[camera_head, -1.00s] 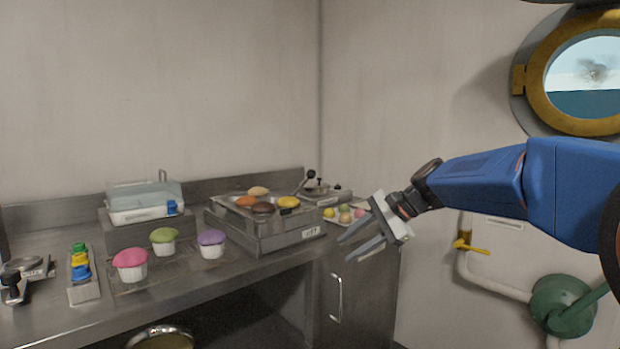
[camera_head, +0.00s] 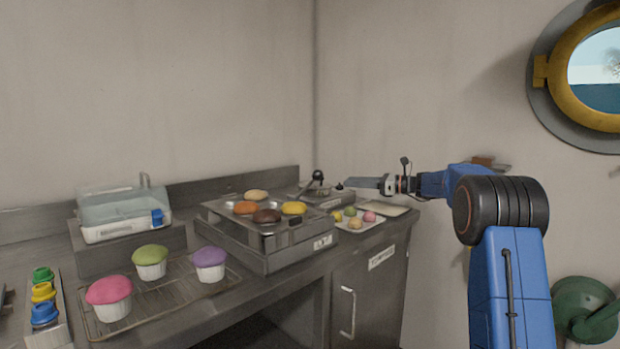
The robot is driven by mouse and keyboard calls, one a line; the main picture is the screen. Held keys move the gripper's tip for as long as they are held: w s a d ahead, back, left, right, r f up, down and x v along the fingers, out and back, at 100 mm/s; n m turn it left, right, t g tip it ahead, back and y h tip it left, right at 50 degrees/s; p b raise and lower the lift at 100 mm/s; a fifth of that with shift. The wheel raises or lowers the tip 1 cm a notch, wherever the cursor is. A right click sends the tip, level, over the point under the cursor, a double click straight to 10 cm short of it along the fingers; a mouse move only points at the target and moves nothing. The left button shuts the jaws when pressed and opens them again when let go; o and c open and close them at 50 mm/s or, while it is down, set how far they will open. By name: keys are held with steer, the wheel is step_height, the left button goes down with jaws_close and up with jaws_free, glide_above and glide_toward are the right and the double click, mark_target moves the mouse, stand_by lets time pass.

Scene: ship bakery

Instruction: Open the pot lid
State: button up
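A small metal lid with a black knob (camera_head: 339,186) shows at the back right of the counter, beside a lever with a black ball end (camera_head: 318,175). The pot under it is mostly hidden behind the metal stand and tray. My gripper (camera_head: 350,183) is level, its fingers pointing left, just right of the knob in the picture. I cannot tell whether it touches the knob. The fingers overlap from this side, so their opening is unclear.
A tray stand (camera_head: 265,245) with several buns stands left of the pot. A plate of small coloured balls (camera_head: 358,228) lies in front, with an empty tray (camera_head: 385,208) at right. Cupcakes on a rack (camera_head: 180,285) and a clear-lidded box (camera_head: 122,205) are further left.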

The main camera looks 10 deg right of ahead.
steer(key=shift+m+t, duration=0.3)
steer(key=x, duration=1.1)
steer(key=w+x, duration=0.1)
steer(key=x, duration=0.5)
steer(key=shift+w+d+r, duration=0.1)
steer(key=shift+d+r, duration=0.05)
steer(key=shift+r, duration=0.05)
jaws_close()
